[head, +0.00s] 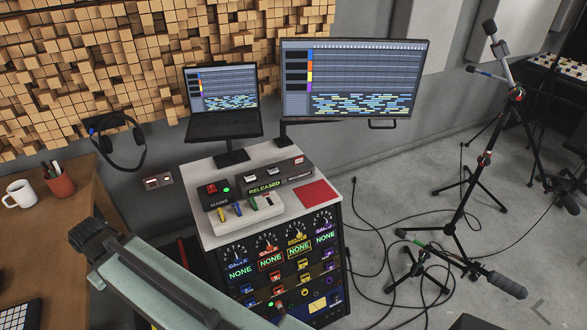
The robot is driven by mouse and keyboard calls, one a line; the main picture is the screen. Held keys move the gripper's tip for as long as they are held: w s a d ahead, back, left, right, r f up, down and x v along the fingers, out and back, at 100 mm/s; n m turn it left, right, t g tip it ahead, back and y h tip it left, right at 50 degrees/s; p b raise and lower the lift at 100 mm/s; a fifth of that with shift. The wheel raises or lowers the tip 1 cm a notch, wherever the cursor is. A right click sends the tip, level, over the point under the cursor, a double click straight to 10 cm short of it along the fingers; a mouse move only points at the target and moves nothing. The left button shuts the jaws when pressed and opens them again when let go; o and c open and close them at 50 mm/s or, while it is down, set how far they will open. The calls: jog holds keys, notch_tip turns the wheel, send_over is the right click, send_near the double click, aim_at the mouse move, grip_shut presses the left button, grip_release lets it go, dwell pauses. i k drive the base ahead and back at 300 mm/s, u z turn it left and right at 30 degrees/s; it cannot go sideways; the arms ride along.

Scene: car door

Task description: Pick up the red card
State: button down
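A flat red square (315,195) lies on the right side of the pale top of the equipment rack (207,229). It is the only red card-like thing I see, and I cannot tell whether it is a loose card or a fixed pad. Nothing covers it. My arm crosses the lower left of the head view, in front of the rack's left side.
Control boxes with a "RELEASED" display (265,187) and coloured sliders (238,210) stand beside the red square. A laptop (222,103) and monitor (352,75) rise behind. A wooden desk (75,222) is at left. Microphone stands (484,160) and floor cables are at right.

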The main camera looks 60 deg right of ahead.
aim_at(298, 160)
jog(key=z, duration=1.95)
